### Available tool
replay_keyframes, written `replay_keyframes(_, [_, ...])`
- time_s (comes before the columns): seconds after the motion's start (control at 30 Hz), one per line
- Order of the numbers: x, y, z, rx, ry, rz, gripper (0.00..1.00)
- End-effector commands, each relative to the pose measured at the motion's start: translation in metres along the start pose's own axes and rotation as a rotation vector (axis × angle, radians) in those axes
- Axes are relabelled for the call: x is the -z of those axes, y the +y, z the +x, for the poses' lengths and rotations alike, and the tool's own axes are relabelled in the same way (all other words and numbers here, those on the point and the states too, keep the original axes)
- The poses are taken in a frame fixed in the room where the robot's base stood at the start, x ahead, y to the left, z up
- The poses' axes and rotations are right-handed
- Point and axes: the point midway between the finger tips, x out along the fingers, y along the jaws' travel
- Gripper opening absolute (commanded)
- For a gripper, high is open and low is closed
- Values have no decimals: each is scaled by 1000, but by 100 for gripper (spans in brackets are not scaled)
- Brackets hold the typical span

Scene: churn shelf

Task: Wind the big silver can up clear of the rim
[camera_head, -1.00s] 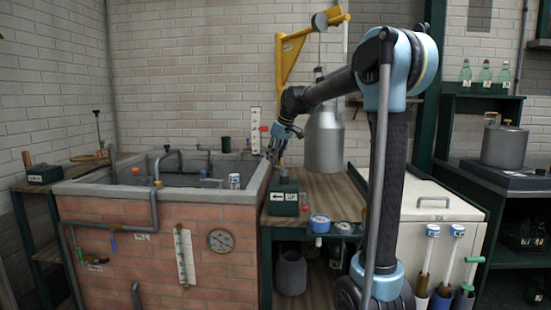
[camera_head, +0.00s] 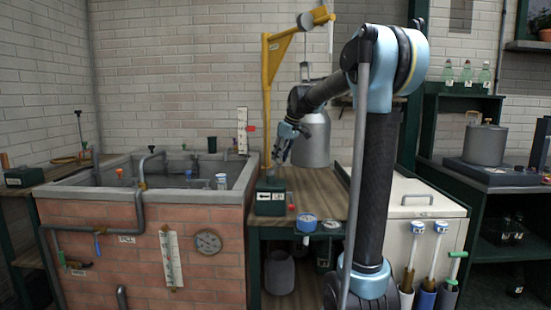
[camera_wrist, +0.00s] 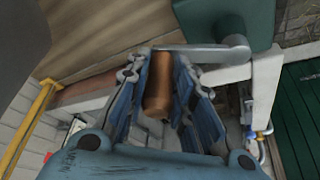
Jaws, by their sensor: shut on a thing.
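The big silver can (camera_head: 311,140) hangs upright from the yellow hoist (camera_head: 268,90), behind my arm. Its base looks to be above the wooden bench, right of the brick tank's rim (camera_head: 200,194); the exact gap cannot be told. My gripper (camera_head: 283,156) is left of the can and above the green box (camera_head: 270,196). In the wrist view, my gripper (camera_wrist: 163,105) is shut on a brown wooden handle (camera_wrist: 158,95), with a finger along each side. A grey crank arm (camera_wrist: 205,52) runs from the handle's end to a green housing (camera_wrist: 228,18).
A white gauge (camera_head: 242,130) stands at the tank's right back. Pipes and taps line the tank. A white chest (camera_head: 420,200) stands right of my arm. A pot (camera_head: 485,145) sits farther right.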

Motion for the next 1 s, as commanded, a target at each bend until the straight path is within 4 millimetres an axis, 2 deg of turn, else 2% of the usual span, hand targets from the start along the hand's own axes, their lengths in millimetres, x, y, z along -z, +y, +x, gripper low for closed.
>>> replay_keyframes(0.1, [-21, 2, -8, -2, -3, 3, 0])
replay_keyframes(0.23, [-37, 1, -15, 2, -4, 3, 0])
replay_keyframes(0.37, [-43, 0, -18, 3, -3, 1, 0])
replay_keyframes(0.63, [-65, -15, -27, 6, -3, 0, 0])
replay_keyframes(0.87, [-66, -18, -27, 9, -1, -1, 0])
replay_keyframes(0.9, [-66, -18, -27, 9, -1, -1, 31])
replay_keyframes(0.97, [-66, -17, -27, 8, -1, -1, 45])
replay_keyframes(1.0, [-66, -17, -27, 7, -1, -1, 46])
